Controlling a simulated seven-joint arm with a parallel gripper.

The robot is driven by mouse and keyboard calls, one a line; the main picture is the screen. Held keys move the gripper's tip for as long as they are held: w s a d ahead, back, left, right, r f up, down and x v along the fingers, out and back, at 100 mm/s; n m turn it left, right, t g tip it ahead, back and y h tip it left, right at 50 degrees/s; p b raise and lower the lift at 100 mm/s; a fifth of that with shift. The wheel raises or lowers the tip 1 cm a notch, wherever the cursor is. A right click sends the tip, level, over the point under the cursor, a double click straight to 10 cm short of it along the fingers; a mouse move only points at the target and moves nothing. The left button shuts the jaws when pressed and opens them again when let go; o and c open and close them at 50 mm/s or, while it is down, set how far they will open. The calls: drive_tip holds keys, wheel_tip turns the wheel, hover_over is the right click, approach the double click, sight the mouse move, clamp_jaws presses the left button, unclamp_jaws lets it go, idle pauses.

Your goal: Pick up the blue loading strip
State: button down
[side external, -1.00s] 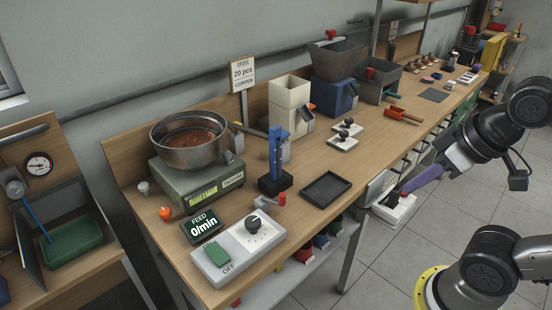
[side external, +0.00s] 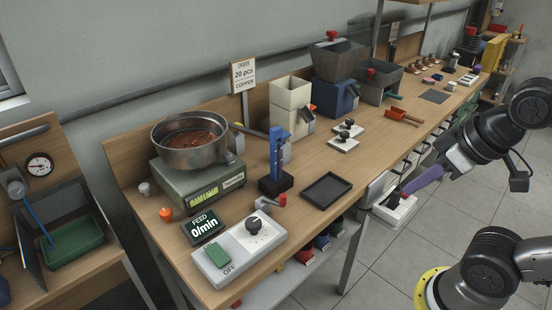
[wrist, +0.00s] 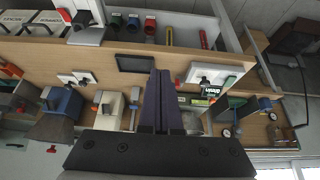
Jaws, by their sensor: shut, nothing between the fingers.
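The blue loading strip (side external: 276,152) stands upright in a black block (side external: 275,186) on the bench, in the middle of the side view. It is narrow, with a row of marks or slots down its face. My gripper (side external: 403,194) is off to the right, in front of the bench edge and well apart from the strip. Its long purple fingers are shut with nothing between them. In the wrist view the closed fingers (wrist: 161,75) fill the middle, and I cannot make out the strip there for certain.
A black tray (side external: 327,188) lies right of the strip. A scale with a metal bowl (side external: 190,145) stands left. A cream hopper (side external: 290,108) stands behind. Space above the tray is clear.

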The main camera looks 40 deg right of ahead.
drive_tip(key=c, duration=0.7)
unclamp_jaws()
